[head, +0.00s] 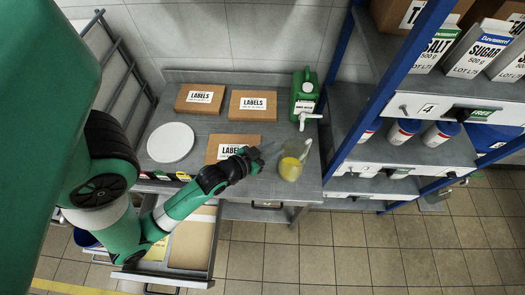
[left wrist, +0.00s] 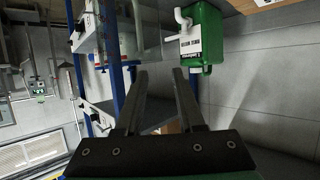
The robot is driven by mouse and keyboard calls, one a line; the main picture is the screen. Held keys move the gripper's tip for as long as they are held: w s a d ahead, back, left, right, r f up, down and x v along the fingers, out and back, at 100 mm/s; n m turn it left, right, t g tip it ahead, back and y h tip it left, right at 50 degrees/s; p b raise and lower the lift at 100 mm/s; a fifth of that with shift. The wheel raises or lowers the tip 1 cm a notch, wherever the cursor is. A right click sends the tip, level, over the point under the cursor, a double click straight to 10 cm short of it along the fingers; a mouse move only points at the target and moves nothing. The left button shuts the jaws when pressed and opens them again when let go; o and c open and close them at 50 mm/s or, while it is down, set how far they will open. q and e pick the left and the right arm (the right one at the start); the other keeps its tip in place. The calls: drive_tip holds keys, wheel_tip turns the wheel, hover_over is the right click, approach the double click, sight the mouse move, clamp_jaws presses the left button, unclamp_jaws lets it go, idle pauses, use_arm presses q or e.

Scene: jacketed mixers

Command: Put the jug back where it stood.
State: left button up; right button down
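The clear jug (head: 291,166) with yellow liquid inside is at the right front part of the grey bench in the head view. Its handle points up and to the right. It looks upright, and no gripper holds it. My left gripper (head: 262,153) is just left of the jug, with a small gap between them. In the left wrist view the fingers of my left gripper (left wrist: 159,85) are apart, with nothing clearly held between them. My right gripper is not in view.
A green canister (head: 304,95) with a white tap stands behind the jug. Cardboard label boxes (head: 252,104) and a white round disc (head: 171,142) lie on the bench (head: 203,130). A blue-framed shelf (head: 357,95) is close on the right. A drawer (head: 168,275) hangs open in front.

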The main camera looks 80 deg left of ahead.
use_arm(q)
drive_tip(key=v, duration=0.6)
drive_tip(key=shift+s+d, duration=0.15)
drive_tip(key=w+d+r+m+t+h, duration=0.15)
drive_tip(key=w+r+t, duration=0.35)
drive_tip(key=w+r, duration=0.7)
drive_tip(key=w+d+r+m+t+h, duration=0.1)
drive_tip(key=w+d+r+m+t, duration=0.2)
drive_tip(key=w+r, duration=0.95)
drive_tip(key=s+d+r+m+t+h, duration=0.1)
drive_tip(key=d+r, duration=0.3)
drive_tip(key=r, duration=0.6)
drive_tip(key=s+d+r+m+t+h, duration=0.1)
drive_tip(key=s+d+r+t+h, duration=0.2)
drive_tip(key=r, duration=0.7)
drive_tip(key=s+d+r+m+t+h, duration=0.1)
drive_tip(key=s+d+r+t+h, duration=0.2)
drive_tip(key=r, duration=0.8)
drive_tip(key=shift+d+t, duration=0.7)
drive_tip(key=shift+d, duration=0.55)
